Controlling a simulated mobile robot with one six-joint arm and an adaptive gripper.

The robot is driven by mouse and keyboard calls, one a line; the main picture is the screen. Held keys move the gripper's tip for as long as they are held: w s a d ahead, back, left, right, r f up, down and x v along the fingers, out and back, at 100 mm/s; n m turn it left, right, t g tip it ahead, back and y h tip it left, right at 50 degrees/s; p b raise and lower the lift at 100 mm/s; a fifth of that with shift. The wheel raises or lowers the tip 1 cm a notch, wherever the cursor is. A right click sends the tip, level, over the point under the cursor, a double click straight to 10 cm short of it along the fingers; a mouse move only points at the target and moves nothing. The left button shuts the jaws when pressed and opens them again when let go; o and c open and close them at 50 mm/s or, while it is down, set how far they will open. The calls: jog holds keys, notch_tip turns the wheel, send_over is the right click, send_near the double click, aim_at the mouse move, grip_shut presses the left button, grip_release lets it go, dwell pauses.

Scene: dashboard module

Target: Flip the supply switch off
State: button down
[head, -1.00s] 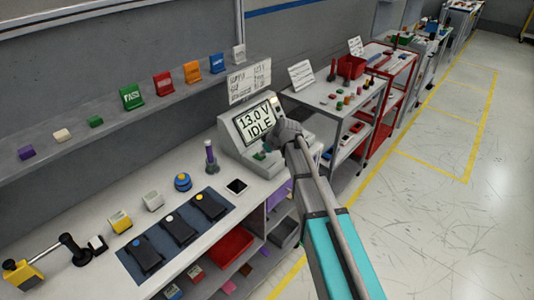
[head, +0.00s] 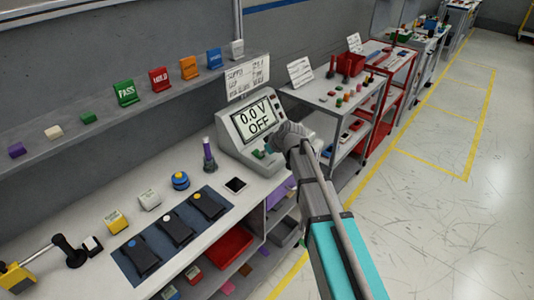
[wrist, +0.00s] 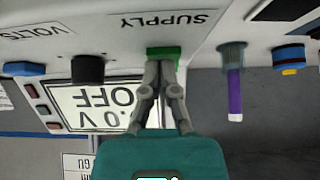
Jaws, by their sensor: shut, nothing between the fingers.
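The supply unit (head: 236,129) stands at the right end of the bench, and its display (head: 258,117) reads 0.0 V OFF. The same display shows upside down in the wrist view (wrist: 92,105). The green supply switch (wrist: 163,52) is by the SUPPLY label (wrist: 170,20) in the wrist view. My gripper (wrist: 160,66) is shut and empty, with its fingertips at the green switch, touching it or very close. In the head view my gripper (head: 277,143) is in front of the unit and hides part of its front.
A black knob (wrist: 87,69) and a blue knob (wrist: 24,69) are beside the switch. A purple-handled tool (wrist: 234,95) stands close by. A blue mat (head: 137,275) with several black devices lies on the bench. A shelf of coloured signs runs along the wall.

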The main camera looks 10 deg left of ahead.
jog(key=shift+a+r, duration=0.1)
jog(key=shift+w+a+r+p, duration=0.3)
jog(key=shift+a+r+p, duration=0.05)
jog(key=shift+a, duration=0.2)
jog(key=shift+r, duration=0.15)
jog(key=r+p, duration=0.2)
jog(key=p, duration=0.1)
jog(key=r+p, duration=0.1)
jog(key=r, duration=0.1)
jog(key=shift+s+d, duration=0.2)
jog(key=shift+d, duration=0.15)
jog(key=s+d+r+p, duration=0.4)
jog(key=d+r+p, duration=0.1)
jog(key=d, duration=0.2)
jog(key=shift+s, duration=0.35)
dwell(0.4)
